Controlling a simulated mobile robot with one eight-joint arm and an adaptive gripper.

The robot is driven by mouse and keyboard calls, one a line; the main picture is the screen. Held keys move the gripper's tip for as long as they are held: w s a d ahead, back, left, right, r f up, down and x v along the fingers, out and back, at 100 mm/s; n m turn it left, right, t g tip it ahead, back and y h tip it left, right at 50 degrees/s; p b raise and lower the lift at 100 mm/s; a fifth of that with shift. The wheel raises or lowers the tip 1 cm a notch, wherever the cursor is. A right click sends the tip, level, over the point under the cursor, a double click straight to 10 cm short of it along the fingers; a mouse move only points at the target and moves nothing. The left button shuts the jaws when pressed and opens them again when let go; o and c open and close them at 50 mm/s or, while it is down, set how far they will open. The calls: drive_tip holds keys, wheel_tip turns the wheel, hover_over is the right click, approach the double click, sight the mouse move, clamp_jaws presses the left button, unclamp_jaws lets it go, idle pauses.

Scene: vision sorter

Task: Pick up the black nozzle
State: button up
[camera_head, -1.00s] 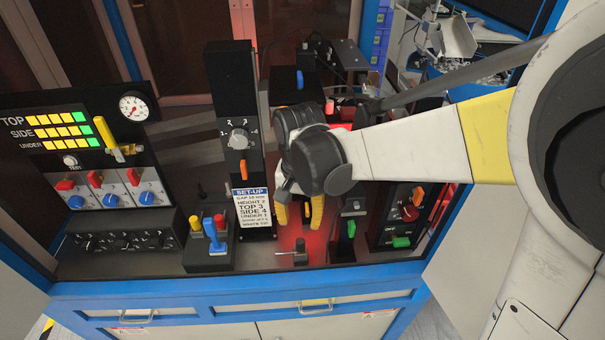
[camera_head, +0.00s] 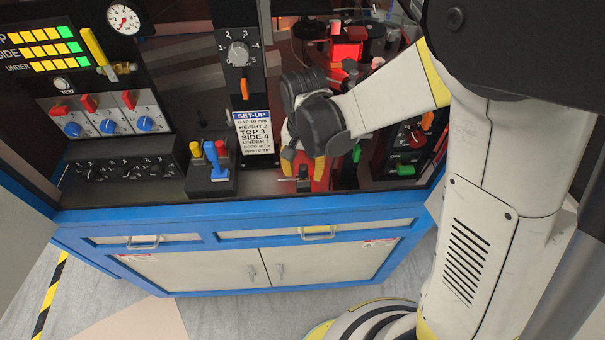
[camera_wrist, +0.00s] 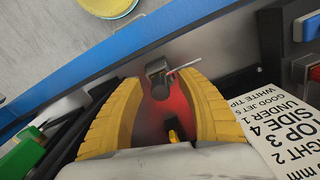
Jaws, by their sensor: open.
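My gripper (camera_head: 303,168) is over the red-lit part of the bench, right of the set-up sign, with its yellow fingers pointing down. In the wrist view, the fingers (camera_wrist: 162,88) are apart, with nothing held between them. A small dark piece with a yellow end (camera_wrist: 172,133) shows low between them; I cannot tell whether it is the black nozzle. Beyond the fingertips is a dark round fixture with a metal rod (camera_wrist: 157,72), also seen in the head view (camera_head: 302,184). My gripper hides part of the bench.
A black block (camera_head: 208,184) with yellow, blue and red upright pieces stands left of my gripper. The set-up sign (camera_head: 254,137) is on a black column. A box with a green button (camera_head: 404,170) is at right. The blue bench edge (camera_head: 230,210) runs in front.

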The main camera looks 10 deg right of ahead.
clamp_jaws()
